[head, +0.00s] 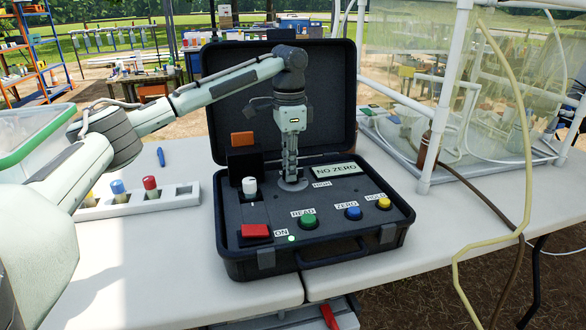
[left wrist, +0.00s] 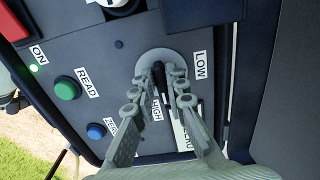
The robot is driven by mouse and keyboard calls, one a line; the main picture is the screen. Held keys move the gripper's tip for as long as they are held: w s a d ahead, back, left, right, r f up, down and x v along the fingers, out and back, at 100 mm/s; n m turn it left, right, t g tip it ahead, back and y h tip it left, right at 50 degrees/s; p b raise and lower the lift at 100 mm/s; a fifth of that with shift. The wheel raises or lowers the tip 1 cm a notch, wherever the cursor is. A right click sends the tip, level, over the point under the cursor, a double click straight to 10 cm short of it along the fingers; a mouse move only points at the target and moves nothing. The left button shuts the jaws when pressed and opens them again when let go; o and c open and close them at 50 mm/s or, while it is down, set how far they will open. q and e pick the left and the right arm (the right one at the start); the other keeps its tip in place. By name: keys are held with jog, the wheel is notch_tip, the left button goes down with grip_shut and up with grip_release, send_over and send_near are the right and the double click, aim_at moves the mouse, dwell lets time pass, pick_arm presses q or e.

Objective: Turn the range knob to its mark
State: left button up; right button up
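The open black meter case (head: 315,250) stands on the white table. The range knob has a grey round base (left wrist: 152,62) and a dark grip, mostly hidden between my fingers. LOW (left wrist: 200,66) and HIGH (left wrist: 157,110) are printed beside it. My left gripper (head: 290,178) points down at the knob from above. In the left wrist view its two fingers (left wrist: 164,76) stand close on either side of the dark grip and appear shut on it. The knob's pointer and exact setting are hidden. The display (head: 335,170) reads NO ZERO. My right gripper is not in view.
The panel has a green READ button (head: 308,221), blue ZERO button (head: 353,213), yellow button (head: 384,203), red switch (head: 255,231) and white-capped vial (head: 249,186). An orange-topped black block (head: 243,160) stands close to the left gripper. The raised lid (head: 225,100) is behind it.

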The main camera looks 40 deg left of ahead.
pick_arm(q)
grip_shut()
jog(key=n, duration=0.5)
jog(key=shift+d, duration=0.25)
jog(key=n, duration=0.3)
jog(key=shift+d, duration=0.1)
jog(key=n, duration=0.5)
jog(key=shift+d+n, duration=0.15)
jog(key=shift+n, duration=0.25)
jog(key=n, duration=0.4)
jog(key=shift+w+d, duration=0.1)
jog(key=o, duration=0.6)
grip_release()
